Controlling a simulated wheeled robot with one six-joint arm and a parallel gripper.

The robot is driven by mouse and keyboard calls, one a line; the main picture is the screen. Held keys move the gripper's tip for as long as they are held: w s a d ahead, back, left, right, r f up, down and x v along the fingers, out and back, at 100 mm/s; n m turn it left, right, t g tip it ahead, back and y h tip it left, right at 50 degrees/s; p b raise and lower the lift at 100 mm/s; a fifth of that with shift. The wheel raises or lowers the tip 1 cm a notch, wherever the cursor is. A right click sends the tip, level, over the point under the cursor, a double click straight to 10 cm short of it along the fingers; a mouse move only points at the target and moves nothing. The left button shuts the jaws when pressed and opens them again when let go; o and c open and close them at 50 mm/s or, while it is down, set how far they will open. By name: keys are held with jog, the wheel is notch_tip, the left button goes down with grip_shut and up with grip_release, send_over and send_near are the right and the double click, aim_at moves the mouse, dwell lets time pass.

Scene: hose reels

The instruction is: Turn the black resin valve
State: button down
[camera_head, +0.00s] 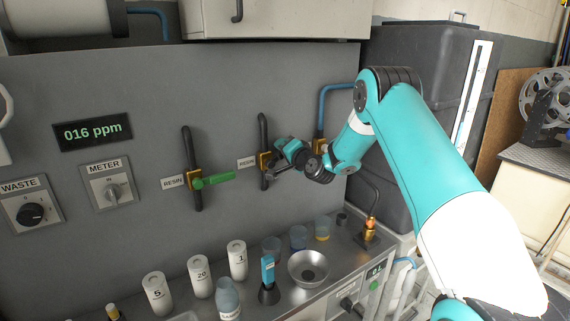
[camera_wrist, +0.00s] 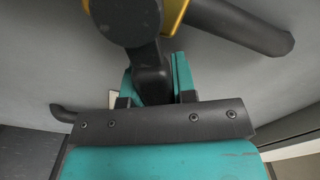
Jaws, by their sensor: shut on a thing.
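The black resin valve has a brass body (camera_head: 264,160) on a vertical black pipe against the grey panel. My gripper (camera_head: 277,168) reaches it from the right and covers most of its handle in the head view. In the wrist view, the black handle (camera_wrist: 152,75) runs down from a round black hub between the teal fingers of my gripper (camera_wrist: 157,88), which is shut on it. Part of the brass body (camera_wrist: 174,14) and the black pipe (camera_wrist: 240,25) show above.
A second valve with a green handle (camera_head: 215,180) and a RESIN label is to the left. A display (camera_head: 92,131) reads 016 ppm. White bottles (camera_head: 200,276), a metal bowl (camera_head: 308,268) and beakers stand on the bench below. A blue pipe (camera_head: 322,105) rises just right of the valve.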

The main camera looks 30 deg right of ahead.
aim_at(261, 138)
jog(key=a+n+b, duration=0.1)
jog(key=n+b, duration=0.1)
jog(key=b, duration=0.1)
jog(key=a+r+n+b, duration=0.1)
jog(key=n+b, duration=0.1)
jog(key=b, duration=0.1)
jog(key=shift+r+n, duration=0.2)
jog(key=shift+n, duration=0.2)
jog(key=a+n+b, duration=0.1)
jog(key=b, duration=0.1)
jog(key=r+n+b, duration=0.1)
jog(key=n+b, duration=0.1)
jog(key=b, duration=0.1)
jog(key=shift+a+n+b, duration=0.3)
jog(key=shift+a, duration=0.05)
jog(key=a+n+b, duration=0.1)
jog(key=n+b, duration=0.1)
jog(key=a+r+n+b, duration=0.1)
jog(key=b, duration=0.2)
jog(key=shift+s+a+n, duration=0.1)
jog(key=shift+n, duration=0.3)
jog(key=c, duration=0.9)
grip_release()
jog(key=s+b, duration=0.4)
jog(key=s, duration=1.3)
jog(key=shift+s+d, duration=0.2)
